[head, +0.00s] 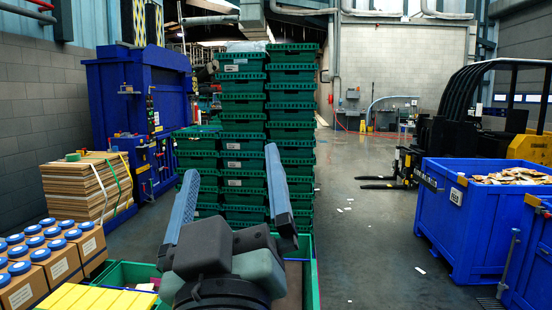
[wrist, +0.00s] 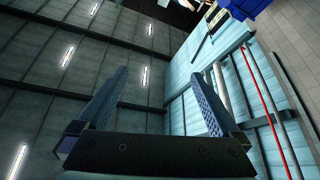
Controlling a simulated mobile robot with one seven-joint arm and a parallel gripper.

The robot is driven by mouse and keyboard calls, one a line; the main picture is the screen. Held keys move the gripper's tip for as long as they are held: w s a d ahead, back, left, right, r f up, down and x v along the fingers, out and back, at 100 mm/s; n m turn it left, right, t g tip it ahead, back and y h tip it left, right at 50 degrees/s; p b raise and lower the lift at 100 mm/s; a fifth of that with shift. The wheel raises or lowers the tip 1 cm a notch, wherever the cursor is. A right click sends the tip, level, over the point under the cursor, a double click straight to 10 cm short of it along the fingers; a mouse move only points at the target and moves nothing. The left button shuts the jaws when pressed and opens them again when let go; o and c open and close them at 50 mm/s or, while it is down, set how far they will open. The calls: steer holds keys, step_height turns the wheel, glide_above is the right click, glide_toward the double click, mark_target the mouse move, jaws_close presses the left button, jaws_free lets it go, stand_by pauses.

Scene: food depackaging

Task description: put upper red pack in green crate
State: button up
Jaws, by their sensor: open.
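My gripper (head: 231,165) is raised in the middle of the head view, its two blue fingers wide apart with nothing between them. Its open fingers also show in the wrist view (wrist: 157,73), which looks at the ceiling and a wall. A green crate (head: 127,267) is at the bottom left of my gripper, partly cut off, with some pale packs in it. Another green crate edge (head: 311,275) shows just right of my gripper, mostly hidden by it. I cannot make out a red pack in either view.
Tall stacks of green crates (head: 243,120) stand behind my gripper. Jars with blue lids (head: 45,260) and yellow packs (head: 75,298) are at the lower left. A blue bin (head: 470,225) and forklift (head: 490,115) stand at the right. The floor between is mostly clear.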

steer(key=s+d+r+m+t+h, duration=0.2)
steer(key=s+d+r+m+t, duration=0.2)
steer(key=s+r, duration=0.4)
steer(key=shift+s+d+r+m+t, duration=0.15)
steer(key=shift+d+r+m+t, duration=0.15)
steer(key=shift+d+r+m, duration=0.35)
steer(key=shift+a+r, duration=0.1)
steer(key=shift+a, duration=0.05)
